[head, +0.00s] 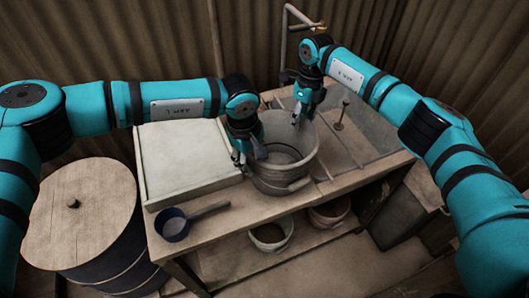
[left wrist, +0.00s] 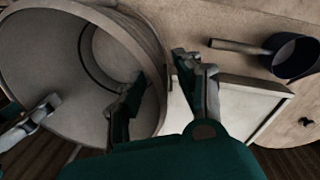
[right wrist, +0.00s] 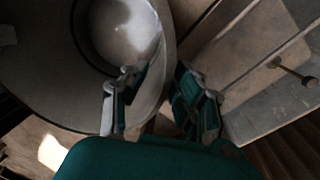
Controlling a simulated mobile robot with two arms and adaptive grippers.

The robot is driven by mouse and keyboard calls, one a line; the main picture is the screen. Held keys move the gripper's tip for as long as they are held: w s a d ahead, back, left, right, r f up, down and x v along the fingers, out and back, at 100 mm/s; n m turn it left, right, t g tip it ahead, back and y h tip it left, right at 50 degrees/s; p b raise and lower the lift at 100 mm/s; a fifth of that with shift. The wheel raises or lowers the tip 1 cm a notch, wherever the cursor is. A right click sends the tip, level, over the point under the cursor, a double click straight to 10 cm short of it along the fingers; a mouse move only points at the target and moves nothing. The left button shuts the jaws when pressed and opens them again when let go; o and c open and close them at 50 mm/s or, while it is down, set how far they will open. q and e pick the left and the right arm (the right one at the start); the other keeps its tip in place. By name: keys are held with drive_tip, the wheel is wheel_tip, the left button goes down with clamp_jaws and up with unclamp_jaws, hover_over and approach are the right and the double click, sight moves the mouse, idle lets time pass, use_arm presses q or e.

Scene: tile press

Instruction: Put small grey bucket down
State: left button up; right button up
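A grey bucket (head: 287,186) stands upright on the wooden table. The left wrist view looks into its open mouth, onto its inner wall (left wrist: 50,65); the right wrist view also shows its inside (right wrist: 35,80). My left gripper (head: 241,160) is at the bucket's left rim, one finger inside and one outside. In the left wrist view its fingers (left wrist: 160,75) are apart, with the rim between them. My right gripper (head: 299,116) is at the far rim. Its fingers (right wrist: 161,80) also stand apart on either side of the rim. Whether any finger touches the wall is unclear.
A pale shallow tray (head: 185,180) lies left of the bucket. A dark blue saucepan (head: 172,226) is at the table's front left. A sink basin (head: 365,130) is at right. Two more buckets (head: 272,243) (head: 330,217) stand below the tabletop. A lidded barrel (head: 95,205) stands left.

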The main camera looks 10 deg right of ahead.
drive_tip(key=shift+r, duration=0.1)
use_arm(q)
drive_tip(key=r, duration=0.6)
drive_tip(key=shift+s+a, duration=0.25)
drive_tip(key=shift+a, duration=0.05)
use_arm(e)
wheel_tip(320, 180, up, 12)
drive_tip(key=d, duration=0.1)
drive_tip(key=shift+w, duration=0.4)
drive_tip(key=shift+f, duration=0.2)
